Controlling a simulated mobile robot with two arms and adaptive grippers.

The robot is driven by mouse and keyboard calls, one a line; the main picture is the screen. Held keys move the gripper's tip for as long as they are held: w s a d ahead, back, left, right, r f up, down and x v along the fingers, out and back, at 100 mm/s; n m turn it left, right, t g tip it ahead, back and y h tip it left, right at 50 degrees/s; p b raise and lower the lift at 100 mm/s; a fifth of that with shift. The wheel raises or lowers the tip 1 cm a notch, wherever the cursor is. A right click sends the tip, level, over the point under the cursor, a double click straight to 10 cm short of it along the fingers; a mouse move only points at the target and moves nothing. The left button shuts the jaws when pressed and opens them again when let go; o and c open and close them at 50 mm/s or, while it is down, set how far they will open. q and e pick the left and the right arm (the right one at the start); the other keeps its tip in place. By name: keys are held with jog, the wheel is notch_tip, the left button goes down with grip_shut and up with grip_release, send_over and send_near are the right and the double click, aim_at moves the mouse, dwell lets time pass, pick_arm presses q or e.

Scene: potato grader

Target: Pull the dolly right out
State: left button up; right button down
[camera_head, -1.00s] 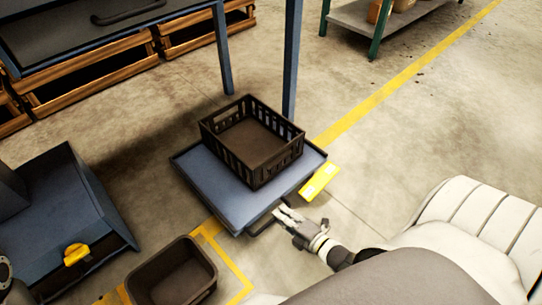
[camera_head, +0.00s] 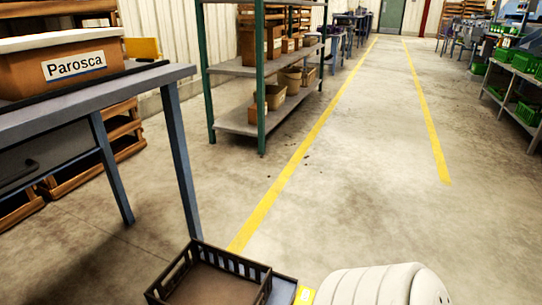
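The dolly (camera_head: 284,290) shows only as a small strip of blue deck at the bottom edge of the head view, with a yellow plate (camera_head: 304,296) at its right side. A dark slatted crate (camera_head: 255,272) stands on it; its lower part is cut off by the frame. The dolly's wheels and handle are out of view. Neither of my grippers is in view, so their contact with the dolly cannot be seen.
A blue-legged table (camera_head: 178,140) with a box marked Parosca (camera_head: 30,72) stands at the left, close behind the crate. A green-posted shelf (camera_head: 235,120) stands beyond. The concrete floor (camera_head: 370,170) is clear to the right, between yellow lines.

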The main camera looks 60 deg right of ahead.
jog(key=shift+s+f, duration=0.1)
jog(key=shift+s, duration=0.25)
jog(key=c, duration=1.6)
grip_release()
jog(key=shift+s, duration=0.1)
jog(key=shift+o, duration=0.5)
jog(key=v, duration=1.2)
